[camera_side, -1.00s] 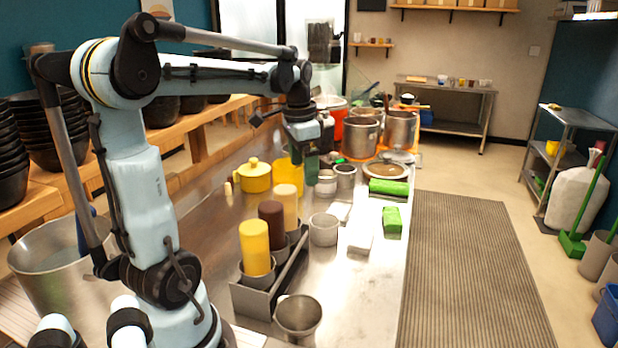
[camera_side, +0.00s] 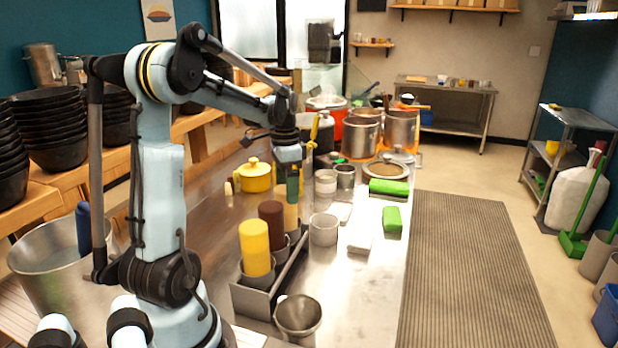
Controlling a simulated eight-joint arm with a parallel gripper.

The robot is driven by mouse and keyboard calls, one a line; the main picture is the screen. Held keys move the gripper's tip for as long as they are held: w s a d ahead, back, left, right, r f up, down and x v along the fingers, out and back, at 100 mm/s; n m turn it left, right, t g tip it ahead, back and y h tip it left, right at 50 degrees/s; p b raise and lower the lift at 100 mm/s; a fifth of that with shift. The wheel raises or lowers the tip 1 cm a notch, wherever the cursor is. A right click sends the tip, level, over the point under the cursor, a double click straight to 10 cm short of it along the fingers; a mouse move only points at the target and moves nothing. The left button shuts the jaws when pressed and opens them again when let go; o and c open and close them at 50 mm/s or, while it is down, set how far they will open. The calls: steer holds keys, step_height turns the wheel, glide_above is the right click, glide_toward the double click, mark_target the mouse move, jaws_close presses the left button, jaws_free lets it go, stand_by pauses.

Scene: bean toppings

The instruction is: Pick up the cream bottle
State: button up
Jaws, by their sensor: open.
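The cream bottle (camera_side: 291,217) stands upright at the far end of a dark metal rack, behind a brown bottle (camera_side: 271,222) and a yellow bottle (camera_side: 255,246). My gripper (camera_side: 292,192) points down at the top of the cream bottle. Its dark green fingers cover the bottle's upper part, and the jaws are open. I cannot tell whether the fingers touch the bottle.
The rack (camera_side: 262,297) sits on the steel counter (camera_side: 372,293). Metal cups (camera_side: 323,229) and green packs (camera_side: 392,220) lie to the right. A yellow lidded pot (camera_side: 254,176) is at the left, and large steel pots (camera_side: 401,130) stand behind.

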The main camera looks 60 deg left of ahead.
mark_target(286, 223)
steer(key=shift+f, duration=2.5)
steer(key=c, duration=0.6)
